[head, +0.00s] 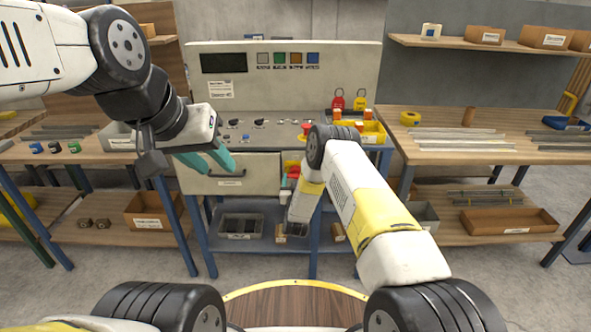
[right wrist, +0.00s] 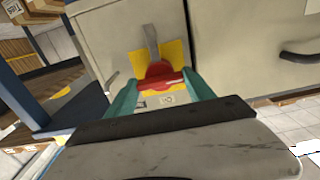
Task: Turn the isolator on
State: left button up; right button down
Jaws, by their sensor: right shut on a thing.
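The isolator is a red rotary handle (right wrist: 160,72) on a yellow plate (right wrist: 178,52) on the front of the pale cabinet. In the right wrist view, the red handle sits between the teal fingers of my right gripper (right wrist: 162,84), which is shut on it. A grey metal strip stands upright above the handle. In the head view my right gripper (head: 289,179) is at the isolator, right of the drawer, and the forearm hides part of this area. My left gripper (head: 207,160) is open and empty, its teal fingers apart in front of the drawer's left part.
The cabinet's drawer (head: 255,172) has a dark handle. The console top (head: 262,125) carries knobs and buttons, with red and yellow padlock-like tags (head: 338,99) and a yellow bin (head: 373,132) at right. Side benches hold metal strips (head: 460,138); a wooden round table edge (head: 295,283) lies in front.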

jog(key=shift+m, duration=0.3)
jog(key=m, duration=1.3)
jog(key=shift+m, duration=2.1)
jog(key=shift+f, duration=0.1)
jog(key=shift+c, duration=1.8)
grip_release()
